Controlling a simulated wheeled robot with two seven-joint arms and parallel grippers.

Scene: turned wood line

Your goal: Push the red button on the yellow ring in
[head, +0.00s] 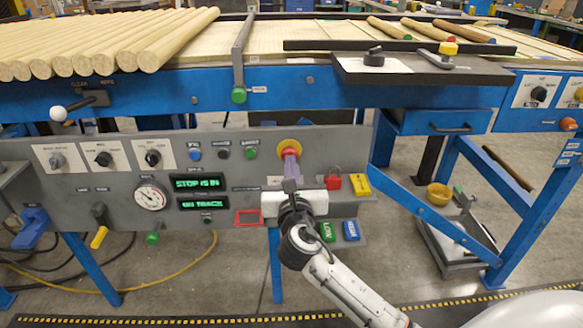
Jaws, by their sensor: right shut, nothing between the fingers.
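The red button (289,144) sits inside a yellow ring (280,148) at the top right of the grey control panel. My right gripper (290,156) is shut and empty. It comes up from below, with its fingertips over the lower part of the button and ring. The tips appear to touch the button, but they hide that edge. The upper green display (197,183) reads "STOP IS IN". My left gripper is not in view.
Small blue, black and green buttons (251,153) sit left of the ring. Wooden rods (110,45) lie on the conveyor above. A blue drawer (450,122) is at right.

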